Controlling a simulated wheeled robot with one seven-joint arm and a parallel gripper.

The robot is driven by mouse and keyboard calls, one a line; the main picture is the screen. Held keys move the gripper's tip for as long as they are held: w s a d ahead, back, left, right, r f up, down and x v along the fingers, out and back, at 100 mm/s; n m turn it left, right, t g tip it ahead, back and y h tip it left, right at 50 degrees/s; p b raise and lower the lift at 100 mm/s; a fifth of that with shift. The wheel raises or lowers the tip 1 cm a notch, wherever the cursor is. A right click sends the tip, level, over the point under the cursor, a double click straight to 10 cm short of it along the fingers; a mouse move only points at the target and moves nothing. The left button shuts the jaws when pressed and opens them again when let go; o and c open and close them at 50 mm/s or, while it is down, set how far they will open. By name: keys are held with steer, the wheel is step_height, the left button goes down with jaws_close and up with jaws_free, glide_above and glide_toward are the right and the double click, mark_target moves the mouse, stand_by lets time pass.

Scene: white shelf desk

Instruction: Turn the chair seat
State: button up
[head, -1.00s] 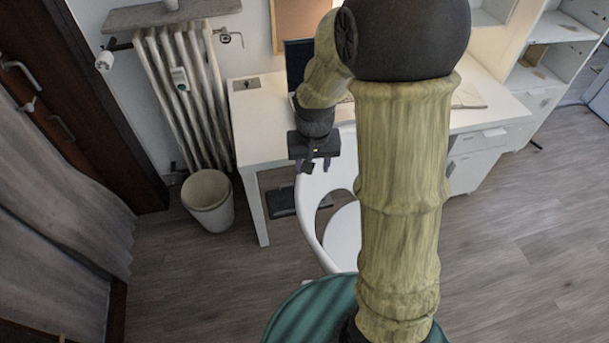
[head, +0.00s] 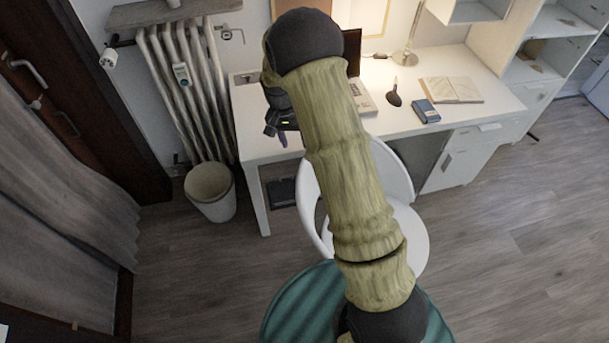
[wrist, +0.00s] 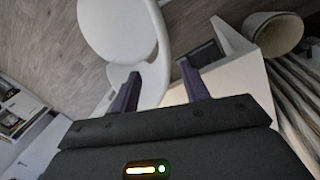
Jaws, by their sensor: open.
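A white chair with a round seat (head: 407,238) and a curved, open backrest stands in front of the desk. In the head view my arm covers part of the backrest and seat. The chair's white seat (wrist: 112,28) and curved backrest also show in the wrist view. My gripper (wrist: 160,88) is open, with its two dark fingers apart. The backrest rim lies beyond and between the fingers in the wrist view; I cannot tell whether they touch it. In the head view my gripper (head: 283,135) is partly hidden by my arm, left of the chair near the desk's front edge.
A waste bin (head: 211,192) stands left of the desk by the radiator (head: 190,95). The floor at right is clear.

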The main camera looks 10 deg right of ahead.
mark_target(303, 171)
steer(key=d+f+p, duration=0.1)
steer(key=f, duration=0.4)
steer(key=s+f+p, duration=0.1)
steer(key=f+p, duration=0.1)
steer(key=f, duration=0.4)
steer(key=d+f+p, duration=0.1)
steer(key=f, duration=0.5)
steer(key=shift+s+d+p, duration=0.15)
steer(key=shift+d+p, duration=0.2)
jaws_close()
